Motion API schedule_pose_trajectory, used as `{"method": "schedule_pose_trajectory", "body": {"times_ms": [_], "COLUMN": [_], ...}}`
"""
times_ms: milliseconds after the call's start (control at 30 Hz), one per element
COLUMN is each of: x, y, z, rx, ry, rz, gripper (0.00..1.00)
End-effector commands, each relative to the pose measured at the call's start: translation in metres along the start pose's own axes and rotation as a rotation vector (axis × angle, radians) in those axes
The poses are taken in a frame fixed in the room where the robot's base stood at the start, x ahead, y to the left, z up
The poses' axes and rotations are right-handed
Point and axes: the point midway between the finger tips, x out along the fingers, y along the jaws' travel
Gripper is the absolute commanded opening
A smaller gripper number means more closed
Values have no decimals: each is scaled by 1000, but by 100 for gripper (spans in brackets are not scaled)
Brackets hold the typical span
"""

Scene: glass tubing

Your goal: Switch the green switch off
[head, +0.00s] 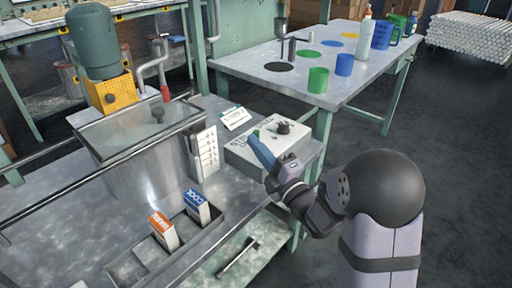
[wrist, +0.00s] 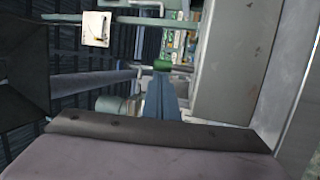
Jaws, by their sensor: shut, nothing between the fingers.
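The green switch shows as a green cap (wrist: 161,65) just beyond my fingertips in the wrist view. In the head view it is a small green bit (head: 256,132) on top of the pale control box (head: 290,148), mostly hidden by my gripper. My gripper (head: 254,138) has blue fingers, shut and empty, reaching over the box with the tips at the switch. In the wrist view the fingers (wrist: 161,85) point straight at the green cap. I cannot tell whether they touch it or which way the switch is set.
A black knob (head: 283,127) sits on the box, right of my fingers. A small sign (head: 235,118) stands behind the box. A steel tank (head: 145,165) and a tray with an orange box (head: 163,231) and a blue box (head: 197,206) are to the left.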

Motion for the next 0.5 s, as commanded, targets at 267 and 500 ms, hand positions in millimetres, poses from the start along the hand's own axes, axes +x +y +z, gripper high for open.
{"method": "schedule_pose_trajectory", "body": {"times_ms": [267, 500], "x": [-1, -2], "y": [-1, -1], "z": [2, 2], "rx": [4, 8], "ry": [-3, -3], "rz": [19, 32], "gripper": [0, 0]}}
